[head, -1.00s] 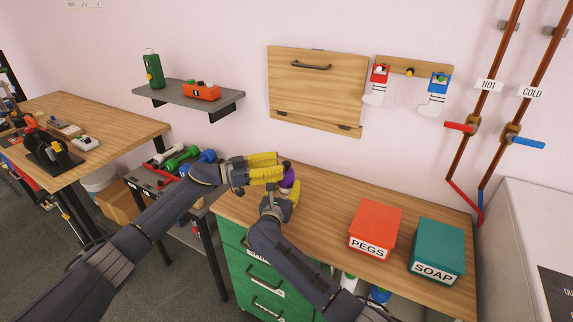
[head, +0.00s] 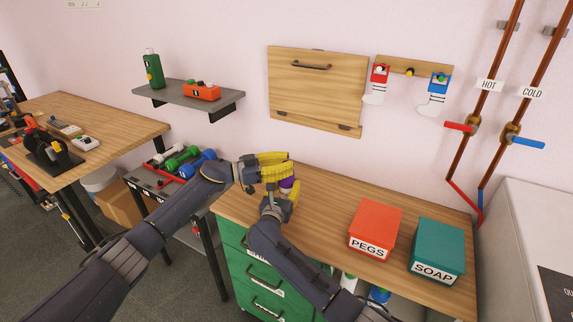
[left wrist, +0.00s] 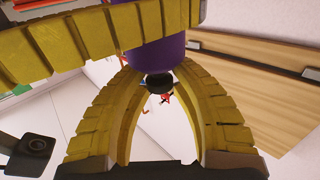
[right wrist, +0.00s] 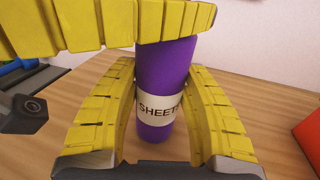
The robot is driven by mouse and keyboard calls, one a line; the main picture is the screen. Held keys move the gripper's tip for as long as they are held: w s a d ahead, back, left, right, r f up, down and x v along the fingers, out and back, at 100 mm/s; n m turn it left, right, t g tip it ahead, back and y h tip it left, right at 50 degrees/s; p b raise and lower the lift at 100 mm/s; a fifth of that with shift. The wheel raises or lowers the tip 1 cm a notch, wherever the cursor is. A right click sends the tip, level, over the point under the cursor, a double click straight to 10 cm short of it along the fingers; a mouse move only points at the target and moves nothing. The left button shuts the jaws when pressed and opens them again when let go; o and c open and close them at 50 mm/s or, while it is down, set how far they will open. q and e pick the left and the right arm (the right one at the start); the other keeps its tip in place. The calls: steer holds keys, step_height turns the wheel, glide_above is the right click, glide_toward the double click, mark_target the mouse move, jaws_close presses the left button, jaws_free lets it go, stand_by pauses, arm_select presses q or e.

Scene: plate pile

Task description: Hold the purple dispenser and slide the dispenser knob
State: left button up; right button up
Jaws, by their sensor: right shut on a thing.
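The purple dispenser (head: 288,183) is upright above the wooden counter, mostly hidden by my grippers in the head view. The right wrist view shows its purple body with a white "SHEETS" label (right wrist: 158,108). My right gripper (head: 290,198) is shut on the dispenser's body, one finger on each side. My left gripper (head: 286,168) is at the dispenser's top. In the left wrist view the black dispenser knob (left wrist: 156,83) sits between its yellow fingers, which look apart with narrow gaps beside the knob. Its fingers hide the knob in the head view.
A red PEGS box (head: 375,228) and a teal SOAP box (head: 438,248) stand to the right on the counter (head: 330,205). A shelf (head: 190,97) and a wooden wall panel (head: 316,90) are behind. Dumbbells (head: 190,160) lie on a rack to the left.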

arm_select(q)
jaws_close()
steer(key=shift+r, duration=2.3)
arm_select(e)
steer(key=shift+d+f, duration=0.1)
arm_select(q)
steer(key=o, duration=0.6)
jaws_free()
steer(key=shift+f, duration=0.1)
steer(key=v, duration=1.2)
